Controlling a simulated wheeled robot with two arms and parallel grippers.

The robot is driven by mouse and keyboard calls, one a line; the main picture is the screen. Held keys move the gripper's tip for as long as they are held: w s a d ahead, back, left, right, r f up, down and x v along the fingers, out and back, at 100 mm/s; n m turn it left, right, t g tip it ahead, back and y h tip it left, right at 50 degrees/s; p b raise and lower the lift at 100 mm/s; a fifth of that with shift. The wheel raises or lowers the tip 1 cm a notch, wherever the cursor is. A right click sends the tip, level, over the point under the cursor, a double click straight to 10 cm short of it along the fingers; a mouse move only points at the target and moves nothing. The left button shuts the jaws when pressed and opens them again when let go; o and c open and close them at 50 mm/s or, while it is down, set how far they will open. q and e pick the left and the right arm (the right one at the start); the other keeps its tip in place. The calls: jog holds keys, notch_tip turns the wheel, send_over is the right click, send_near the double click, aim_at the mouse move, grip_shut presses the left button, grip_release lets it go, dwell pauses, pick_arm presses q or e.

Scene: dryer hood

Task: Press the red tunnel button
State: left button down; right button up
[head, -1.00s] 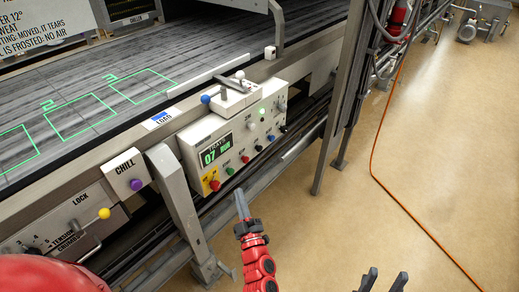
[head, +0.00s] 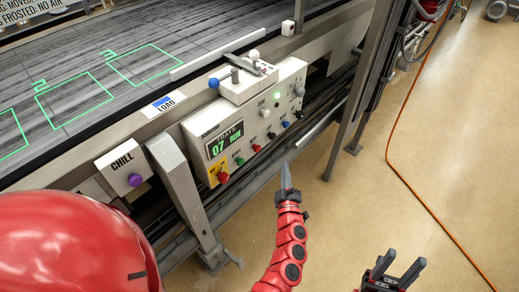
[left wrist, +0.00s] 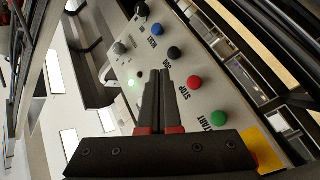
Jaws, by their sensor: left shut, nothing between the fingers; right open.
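The white control panel (head: 245,128) carries a row of coloured buttons. A red button (head: 256,148) sits between a green button (head: 240,161) and a black button (head: 271,136). In the left wrist view this red button (left wrist: 193,83) is beside the lettering STOP. A second red button (head: 222,177) sits on a yellow plate at the panel's left end. My left gripper (head: 286,178) is shut and empty, in front of and below the panel, apart from the buttons in the head view. In the left wrist view its fingertips (left wrist: 160,80) overlap the panel near the STOP button. My right gripper (head: 398,268) is open and empty.
The belt (head: 110,80) with green outlines lies behind the panel. A CHILL box (head: 122,170) with a purple button is to the left. A grey post (head: 180,190) stands left of the panel.

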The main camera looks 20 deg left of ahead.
aim_at(260, 148)
pick_arm(q)
jog(key=w+a+b, duration=0.1)
jog(key=w+a, duration=0.2)
jog(key=a, duration=0.5)
jog(key=shift+a, duration=0.15)
dwell(2.0)
jog(key=shift+w+a, duration=0.15)
jog(key=shift+a, duration=0.2)
jog(key=shift+w+a, duration=0.25)
jog(key=shift+a, duration=0.5)
dwell(0.9)
jog(key=shift+d+r, duration=0.1)
jog(key=shift+s+d, duration=0.2)
jog(key=shift+d, duration=0.35)
jog(key=shift+s+d, duration=0.2)
jog(key=shift+d, duration=0.3)
jog(key=d, duration=0.1)
jog(key=s+d, duration=0.1)
jog(key=d, duration=0.2)
jog(key=shift+s+d+p, duration=0.4)
